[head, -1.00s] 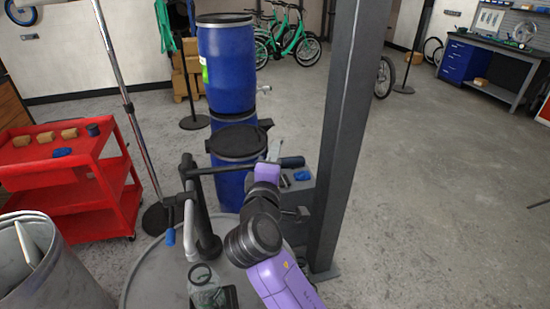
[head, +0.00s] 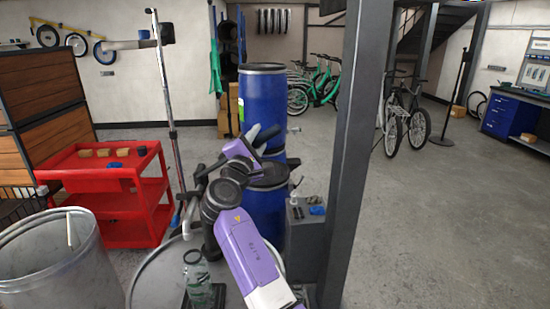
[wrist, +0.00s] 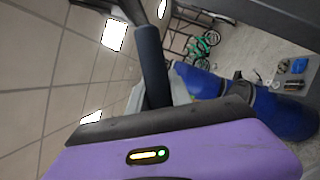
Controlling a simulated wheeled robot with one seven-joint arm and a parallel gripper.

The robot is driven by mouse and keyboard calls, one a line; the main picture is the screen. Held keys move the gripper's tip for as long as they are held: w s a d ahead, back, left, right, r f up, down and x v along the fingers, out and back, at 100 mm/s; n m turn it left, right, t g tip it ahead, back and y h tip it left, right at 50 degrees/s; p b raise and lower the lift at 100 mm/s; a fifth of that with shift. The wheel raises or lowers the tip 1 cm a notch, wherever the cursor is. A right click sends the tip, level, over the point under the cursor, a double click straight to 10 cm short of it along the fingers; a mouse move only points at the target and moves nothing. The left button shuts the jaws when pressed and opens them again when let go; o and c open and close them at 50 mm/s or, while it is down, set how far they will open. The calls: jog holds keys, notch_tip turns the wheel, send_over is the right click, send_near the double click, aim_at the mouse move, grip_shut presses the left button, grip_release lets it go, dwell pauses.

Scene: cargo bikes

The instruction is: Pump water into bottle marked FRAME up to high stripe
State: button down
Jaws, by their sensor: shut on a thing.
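A clear, greenish bottle (head: 197,275) stands on the grey drum lid (head: 150,280), by the foot of the dark pump (head: 209,225). Its marking, stripes and water level are too small to read. My gripper (head: 254,143) is raised above the pump, in front of the blue barrels, and is shut on the pump handle's dark grip (head: 269,135). The grip (wrist: 151,60) also shows in the wrist view, rising from behind the purple gripper body (wrist: 200,145). My arm hides part of the pump and the right side of the drum lid.
Stacked blue barrels (head: 263,95) stand behind the pump. A grey post (head: 345,160) rises close to the right of my arm. A red cart (head: 105,190) and an open metal bin (head: 45,265) are at left. Open floor lies right of the post.

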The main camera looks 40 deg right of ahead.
jog(key=shift+w+a+r+n+t+p, duration=0.35)
jog(key=shift+a+r+n, duration=0.3)
jog(key=shift+r, duration=0.25)
jog(key=shift+w+a+r+n+t+p, duration=0.3)
jog(key=shift+a+r+n, duration=0.25)
jog(key=shift+r+n, duration=0.25)
jog(key=shift+w, duration=0.1)
jog(key=c, duration=1.2)
grip_release()
jog(key=shift+o, duration=0.2)
jog(key=b+v, duration=0.2)
jog(key=v, duration=0.6)
